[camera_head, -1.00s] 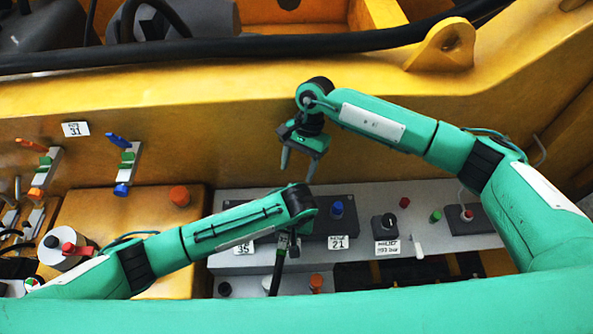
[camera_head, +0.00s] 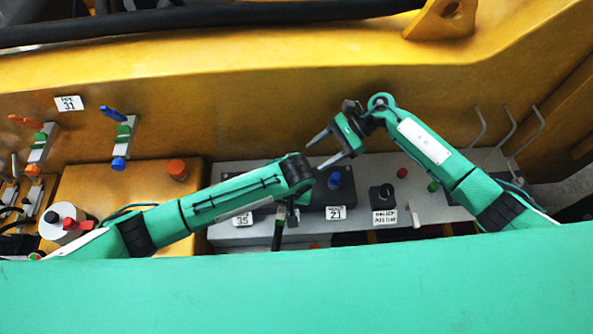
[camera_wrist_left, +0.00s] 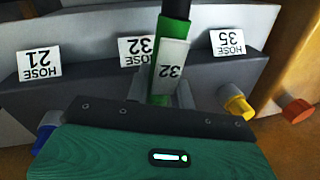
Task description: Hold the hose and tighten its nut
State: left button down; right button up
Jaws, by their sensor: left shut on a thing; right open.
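The hose (camera_wrist_left: 176,9) is black, with a green sleeve (camera_wrist_left: 163,84) and a white tag reading 32. In the head view it shows as a short dark piece (camera_head: 278,238) below my left gripper (camera_head: 285,216). In the left wrist view, my left gripper (camera_wrist_left: 171,96) is shut on the hose at the sleeve, in front of the HOSE 32 label (camera_wrist_left: 137,50). The hose's nut is hidden. My right gripper (camera_head: 315,155) is open and empty, up and right of the left one, its fingers pointing left over the panel's back edge.
The grey panel carries a blue cap (camera_head: 334,180), a black knob (camera_head: 384,194), and labels HOSE 35 (camera_head: 242,219) and HOSE 21 (camera_head: 336,212). A yellow fitting (camera_wrist_left: 238,104) stands beside the hose. Coloured levers (camera_head: 115,130) are at left. A yellow wall (camera_head: 250,110) rises behind.

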jog(key=d+f+m+t+y, duration=0.2)
jog(key=d, duration=0.2)
jog(key=x, duration=1.2)
jog(key=shift+s+r, duration=0.15)
jog(key=shift+s, duration=0.05)
jog(key=c, duration=1)
